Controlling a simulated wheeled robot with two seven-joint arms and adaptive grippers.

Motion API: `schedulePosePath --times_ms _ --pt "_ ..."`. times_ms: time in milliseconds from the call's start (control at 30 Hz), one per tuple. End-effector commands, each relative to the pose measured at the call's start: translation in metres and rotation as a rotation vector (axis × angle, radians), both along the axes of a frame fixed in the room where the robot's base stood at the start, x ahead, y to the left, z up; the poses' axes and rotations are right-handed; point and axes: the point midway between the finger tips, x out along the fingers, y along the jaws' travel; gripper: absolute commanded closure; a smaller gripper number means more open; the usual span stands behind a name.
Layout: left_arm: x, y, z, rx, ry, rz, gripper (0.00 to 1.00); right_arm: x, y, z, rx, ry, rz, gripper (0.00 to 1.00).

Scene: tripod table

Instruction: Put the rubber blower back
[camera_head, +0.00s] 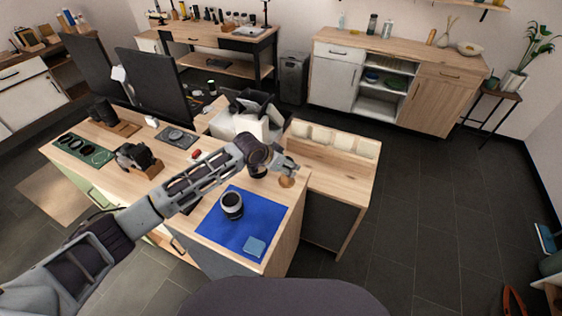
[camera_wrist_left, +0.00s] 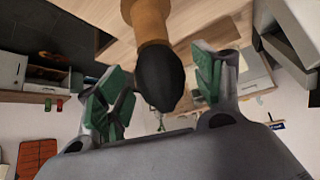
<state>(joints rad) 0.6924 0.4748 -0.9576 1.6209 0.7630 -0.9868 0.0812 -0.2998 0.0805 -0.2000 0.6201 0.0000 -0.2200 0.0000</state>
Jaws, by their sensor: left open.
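My left gripper (camera_head: 287,171) is open near the right edge of the desk. In the left wrist view its green-padded fingers (camera_wrist_left: 160,95) stand apart on either side of a black bulb-shaped tip on a tan stem (camera_wrist_left: 157,75), with gaps visible to both sides. The tan part also shows just below the gripper in the head view (camera_head: 287,182). I cannot tell for sure whether this is the rubber blower. A dark round thing (camera_head: 257,171) is partly hidden behind the wrist. My right gripper is not in view.
A blue mat (camera_head: 222,235) holds a dark cylinder with a pale rim (camera_head: 232,204) and a light-blue cloth (camera_head: 255,246). A camera (camera_head: 137,158), a green tray (camera_head: 103,156) and monitors (camera_head: 150,86) stand left. A row of pale pads (camera_head: 332,139) lines the right-hand surface.

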Motion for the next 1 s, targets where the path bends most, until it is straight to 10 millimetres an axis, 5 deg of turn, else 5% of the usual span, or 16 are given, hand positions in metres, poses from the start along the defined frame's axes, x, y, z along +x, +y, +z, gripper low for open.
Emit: schedulePosePath --times_ms 1000 --pt "-0.040 0.040 0.074 0.000 0.000 0.000 0.33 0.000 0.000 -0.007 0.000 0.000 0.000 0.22"
